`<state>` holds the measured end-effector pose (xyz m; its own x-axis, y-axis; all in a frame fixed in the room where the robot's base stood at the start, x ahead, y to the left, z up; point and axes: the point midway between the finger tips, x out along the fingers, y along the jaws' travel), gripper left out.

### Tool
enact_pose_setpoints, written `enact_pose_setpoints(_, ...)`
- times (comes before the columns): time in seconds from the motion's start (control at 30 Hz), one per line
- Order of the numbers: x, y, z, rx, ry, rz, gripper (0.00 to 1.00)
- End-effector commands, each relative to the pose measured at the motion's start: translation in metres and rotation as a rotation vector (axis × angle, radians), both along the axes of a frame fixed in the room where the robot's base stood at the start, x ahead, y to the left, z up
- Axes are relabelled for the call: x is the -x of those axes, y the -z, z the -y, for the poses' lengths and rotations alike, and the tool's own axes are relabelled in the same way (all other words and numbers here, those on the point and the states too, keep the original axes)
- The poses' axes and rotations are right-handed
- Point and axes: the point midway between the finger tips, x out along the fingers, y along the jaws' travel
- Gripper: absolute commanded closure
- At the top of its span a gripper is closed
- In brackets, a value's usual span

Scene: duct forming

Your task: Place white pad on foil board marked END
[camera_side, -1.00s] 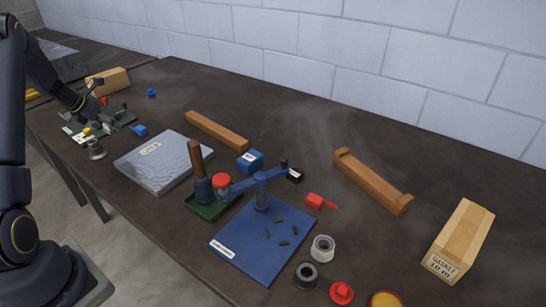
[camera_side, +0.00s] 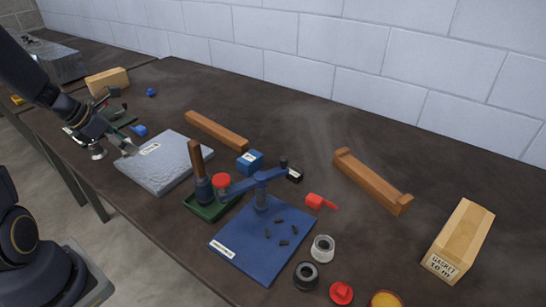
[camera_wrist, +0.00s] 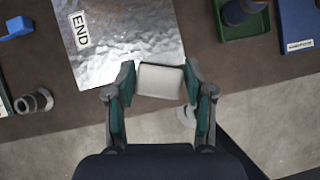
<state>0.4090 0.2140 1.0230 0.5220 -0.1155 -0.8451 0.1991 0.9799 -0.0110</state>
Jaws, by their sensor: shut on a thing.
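The foil board (camera_side: 165,163) lies flat on the table, silver and wrinkled, with a white END label (camera_wrist: 82,30) near one edge. My gripper (camera_side: 131,149) is above the board's left corner in the side view. In the wrist view my gripper (camera_wrist: 160,84) is shut on the white pad (camera_wrist: 160,81), a pale square block between its two fingers. There the pad overlaps the board's near edge. In the side view the pad is too small to make out, and I cannot tell its height above the board.
A green tray (camera_side: 200,209) with a wooden-handled tool and a blue plate (camera_side: 245,256) with a lever stand to the right of the board. A wooden bar (camera_side: 215,130) lies behind it. A grey ring-shaped part (camera_wrist: 38,101) sits to the left in the wrist view.

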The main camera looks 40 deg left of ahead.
Motion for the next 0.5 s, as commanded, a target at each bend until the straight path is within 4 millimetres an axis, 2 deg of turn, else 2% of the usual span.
enact_pose_setpoints(0.07,-0.009,-0.001,-0.003,-0.009,0.004,0.009,0.76)
enact_pose_setpoints(0.17,-0.029,0.008,-0.013,-0.01,0.005,0.01,0.76)
enact_pose_setpoints(0.4,-0.086,0.039,-0.043,-0.009,0.006,0.01,0.76)
enact_pose_setpoints(0.5,-0.1,0.061,-0.051,-0.007,0.002,0.01,0.76)
